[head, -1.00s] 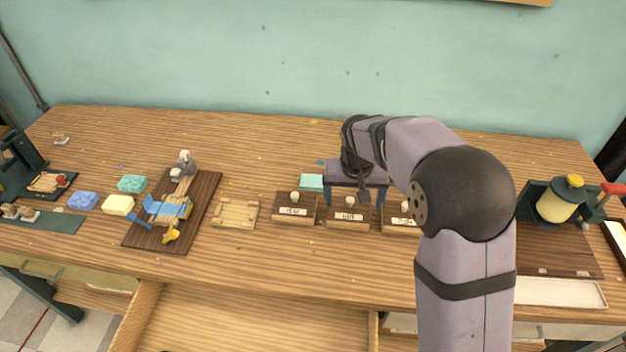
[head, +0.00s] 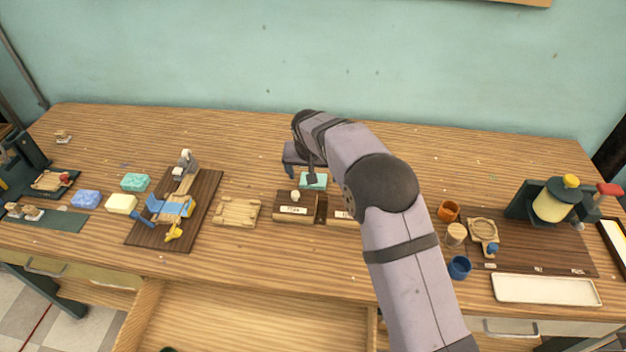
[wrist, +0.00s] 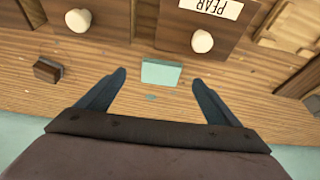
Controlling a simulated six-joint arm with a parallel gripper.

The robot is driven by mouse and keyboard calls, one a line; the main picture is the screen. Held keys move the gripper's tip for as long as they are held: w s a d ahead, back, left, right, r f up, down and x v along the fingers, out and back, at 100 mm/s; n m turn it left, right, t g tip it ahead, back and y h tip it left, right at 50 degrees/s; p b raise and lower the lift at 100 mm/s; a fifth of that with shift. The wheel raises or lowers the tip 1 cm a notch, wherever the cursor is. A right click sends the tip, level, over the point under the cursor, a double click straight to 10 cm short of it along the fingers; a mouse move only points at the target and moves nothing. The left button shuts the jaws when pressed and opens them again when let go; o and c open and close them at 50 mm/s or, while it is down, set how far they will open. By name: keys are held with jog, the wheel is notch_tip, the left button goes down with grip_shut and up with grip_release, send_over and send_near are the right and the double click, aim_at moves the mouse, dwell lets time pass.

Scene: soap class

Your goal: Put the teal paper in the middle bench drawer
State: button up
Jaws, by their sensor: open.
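The teal paper (head: 314,181) lies on the bench top behind the small wooden boxes, partly covered by my gripper in the head view. It looks like a flat teal rectangle. In the wrist view the teal paper (wrist: 161,72) lies between and just beyond my two fingertips, apart from both. My gripper (head: 301,175) is open and empty above the back of the bench; its spread fingers also show in the wrist view (wrist: 159,80). The middle bench drawer (head: 245,322) is pulled open at the front, and the visible part of its floor looks mostly bare.
Wooden boxes with white knobs (head: 296,208) stand just in front of the paper; one label reads PEAR. A teal soap-like block (head: 134,182) lies far left near a dark board (head: 205,205). A dark press (head: 553,200) and cups stand at right. The back strip of bench is mostly clear.

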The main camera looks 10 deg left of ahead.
jog(key=shift+p+x, duration=1.2)
jog(key=shift+x, duration=1.4)
jog(key=shift+a, duration=0.15)
jog(key=c, duration=1.2)
jog(key=shift+r, duration=0.15)
notch_tip(320, 180, up, 10)
jog(key=b, duration=0.2)
jog(key=shift+b, duration=0.3)
